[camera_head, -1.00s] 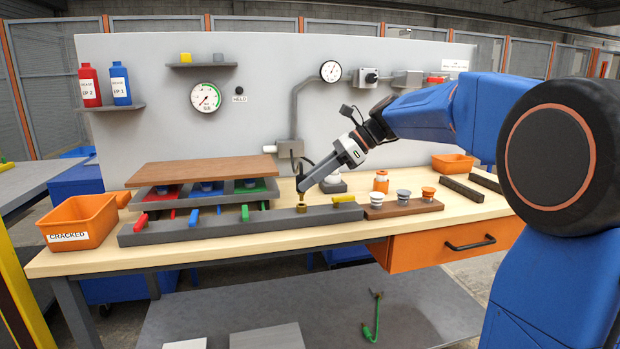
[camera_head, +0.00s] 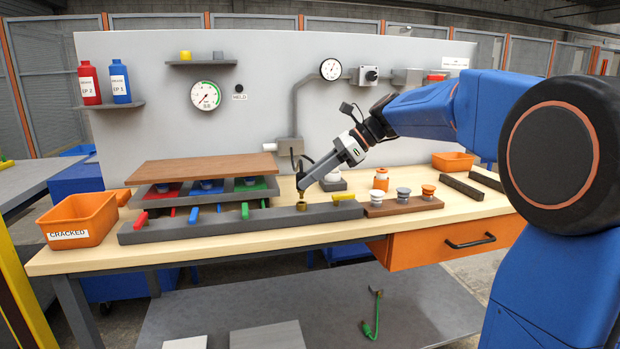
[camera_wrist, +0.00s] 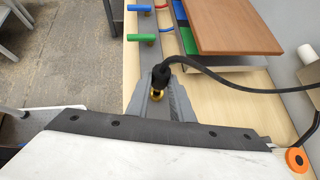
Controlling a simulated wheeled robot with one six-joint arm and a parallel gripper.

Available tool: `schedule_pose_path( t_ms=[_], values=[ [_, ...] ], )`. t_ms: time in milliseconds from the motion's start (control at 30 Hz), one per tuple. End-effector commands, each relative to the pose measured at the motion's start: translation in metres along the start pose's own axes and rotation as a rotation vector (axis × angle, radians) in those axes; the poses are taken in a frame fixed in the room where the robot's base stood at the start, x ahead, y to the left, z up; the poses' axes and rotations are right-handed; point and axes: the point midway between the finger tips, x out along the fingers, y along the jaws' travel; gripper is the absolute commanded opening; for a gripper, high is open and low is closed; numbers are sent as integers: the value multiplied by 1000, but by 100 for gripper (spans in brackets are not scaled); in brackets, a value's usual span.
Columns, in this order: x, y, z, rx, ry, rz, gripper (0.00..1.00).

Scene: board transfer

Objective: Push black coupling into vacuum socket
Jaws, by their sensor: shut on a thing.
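The black coupling (camera_wrist: 160,76) is in my gripper (camera_wrist: 158,88), with a black hose (camera_wrist: 225,87) running off to the right in the wrist view. The brass vacuum socket (camera_wrist: 156,94) shows just below the coupling. In the head view my gripper (camera_head: 302,194) points down and is shut over the brass socket (camera_head: 302,207), which sits on the long grey bar (camera_head: 225,222). The coupling appears to be over or touching the socket. The fingers hide the join, so I cannot tell whether it is fully seated.
A brown board (camera_head: 200,172) lies on a rack behind the bar. Red, blue, green and yellow handles stand along the bar. An orange bin (camera_head: 78,220) is at left. A wooden block with insulator-like pieces (camera_head: 400,207) is at right. A pressure gauge (camera_head: 205,96) hangs on the panel.

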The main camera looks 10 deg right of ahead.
Motion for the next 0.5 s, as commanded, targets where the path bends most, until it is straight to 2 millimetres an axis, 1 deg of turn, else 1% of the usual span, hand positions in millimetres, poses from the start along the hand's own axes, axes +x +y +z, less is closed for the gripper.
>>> schedule_pose_path(
  t_ms=[500],
  values=[
    [4,0,-4,0,0,0,0]
  ],
)
